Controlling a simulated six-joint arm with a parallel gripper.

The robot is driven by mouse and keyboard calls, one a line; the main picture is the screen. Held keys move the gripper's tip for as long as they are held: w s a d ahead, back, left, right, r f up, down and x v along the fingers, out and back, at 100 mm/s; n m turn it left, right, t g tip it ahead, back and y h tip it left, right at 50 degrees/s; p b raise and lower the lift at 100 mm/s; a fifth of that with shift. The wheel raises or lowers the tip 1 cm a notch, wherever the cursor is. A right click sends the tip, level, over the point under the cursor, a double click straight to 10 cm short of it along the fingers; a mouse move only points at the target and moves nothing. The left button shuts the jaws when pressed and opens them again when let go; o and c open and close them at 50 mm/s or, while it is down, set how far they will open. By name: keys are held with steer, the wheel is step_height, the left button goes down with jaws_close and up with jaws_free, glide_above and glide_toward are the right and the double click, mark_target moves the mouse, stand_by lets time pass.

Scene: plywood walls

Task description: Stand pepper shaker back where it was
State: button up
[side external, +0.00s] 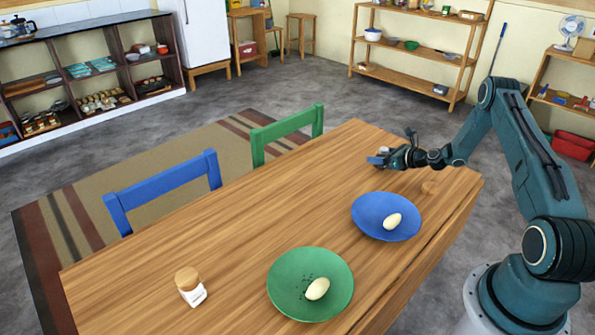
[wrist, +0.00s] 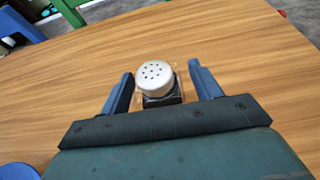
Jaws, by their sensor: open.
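The pepper shaker (wrist: 155,78) has a pale metal cap with several holes and a clear body with dark contents. In the wrist view it appears upright on the table (wrist: 255,85), between the two blue fingers of my gripper (wrist: 160,70). The fingers are spread, with a visible gap on each side of the shaker. In the side view my gripper (side external: 380,160) is low over the far right end of the table, and the shaker is mostly hidden there. A round wooden cap (side external: 429,188) lies on the table near my gripper.
A blue plate (side external: 367,222) and a green plate (side external: 283,295) each hold a pale egg; the green one has dark specks. A wooden-capped shaker with white contents (side external: 190,287) stands at the near left. Blue (side external: 165,187) and green (side external: 287,130) chairs line the far edge. The table's middle is clear.

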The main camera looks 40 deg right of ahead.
steer(key=shift+v, duration=3.4)
steer(key=shift+w+r, duration=0.1)
steer(key=a+r+n+g+y, duration=0.3)
steer(key=a+r+n+g, duration=0.3)
steer(key=a+r+n, duration=1.65)
steer(key=s+a+r+n+g+h, duration=0.1)
steer(key=s+a+r+n+h, duration=0.1)
steer(key=s+a+r+n, duration=0.6)
steer(key=s+a+n, duration=0.2)
steer(key=s, duration=0.7)
steer(key=s+a+r+n+g+h, duration=0.1)
steer(key=s+a+n, duration=0.2)
steer(key=s, duration=0.7)
steer(key=shift+a, duration=0.25)
steer(key=shift+w+r+n, duration=0.1)
steer(key=shift+n, duration=0.15)
